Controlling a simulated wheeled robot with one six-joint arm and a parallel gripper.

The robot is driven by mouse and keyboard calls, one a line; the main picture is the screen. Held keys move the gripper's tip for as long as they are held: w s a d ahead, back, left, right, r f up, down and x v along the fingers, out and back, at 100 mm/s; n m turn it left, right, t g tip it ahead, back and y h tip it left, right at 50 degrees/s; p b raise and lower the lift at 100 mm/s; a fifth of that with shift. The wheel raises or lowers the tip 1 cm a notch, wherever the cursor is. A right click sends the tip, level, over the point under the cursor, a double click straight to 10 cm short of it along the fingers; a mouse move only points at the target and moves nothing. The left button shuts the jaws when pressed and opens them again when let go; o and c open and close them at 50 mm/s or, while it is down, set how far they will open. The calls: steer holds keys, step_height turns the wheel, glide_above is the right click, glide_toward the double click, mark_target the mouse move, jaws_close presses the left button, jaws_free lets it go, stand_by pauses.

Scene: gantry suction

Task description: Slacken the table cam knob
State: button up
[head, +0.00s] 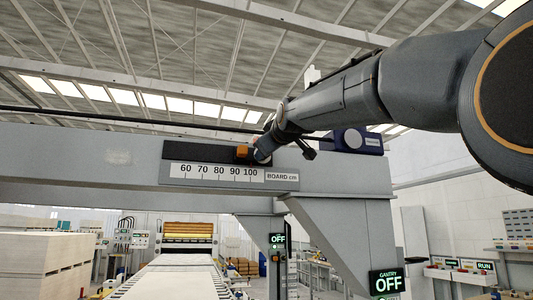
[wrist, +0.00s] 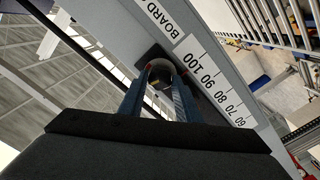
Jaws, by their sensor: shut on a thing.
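My gripper (head: 262,153) is up at the grey overhead beam, at the right end of a dark slot above a "BOARD cm" scale. In the wrist view its two blue-grey fingers (wrist: 163,74) are closed around a small rounded dark part (wrist: 160,70) that looks like a knob on the beam face. The fingers hide much of this part, and I cannot tell whether it is the table cam knob. An orange block (head: 242,152) sits in the slot just left of my gripper, above the scale between 90 and 100.
The scale (head: 230,174) runs from 60 to 100 and also shows in the wrist view (wrist: 188,57). A dark blue box (head: 357,140) sits on the beam to the right. A "GANTRY OFF" sign (head: 389,283) hangs lower right.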

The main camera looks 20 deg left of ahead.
stand_by(0.3)
steer(key=o, duration=1.1)
steer(key=shift+c, duration=0.2)
steer(key=shift+s, duration=0.1)
steer(key=b+v, duration=0.4)
steer(key=v, duration=0.3)
steer(key=shift+s+d, duration=0.25)
